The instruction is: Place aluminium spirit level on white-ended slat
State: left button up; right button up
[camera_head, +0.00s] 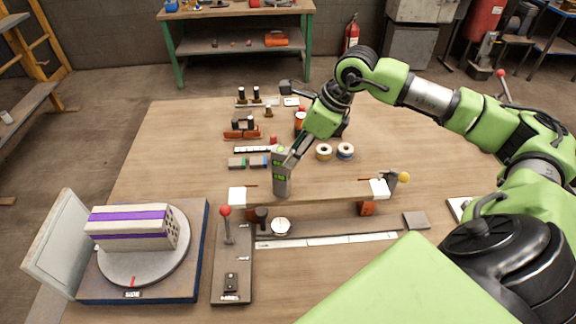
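The white-ended slat (330,192) lies crosswise at the middle of the table, with a white block-like end at left and at right. The aluminium spirit level (282,183) is a grey bar with green windows, standing nearly upright at the slat's left half. Its lower end is at the slat; I cannot tell whether they touch. My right gripper (291,153) comes down from the upper right and is closed around the level's upper part. The fingertips are small and partly hidden. My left gripper is not in view.
A hollow brick (131,226) with purple bands sits on a round turntable (150,270) at left. A red-knobbed lever (226,212) stands just left of the slat. Tape rolls (345,151) and several small items lie behind. A long white strip (325,241) lies in front.

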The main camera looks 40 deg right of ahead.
jog(key=v, duration=0.4)
jog(key=shift+s+r+b, duration=0.1)
jog(key=shift+r+b, duration=0.25)
jog(key=shift+r, duration=0.05)
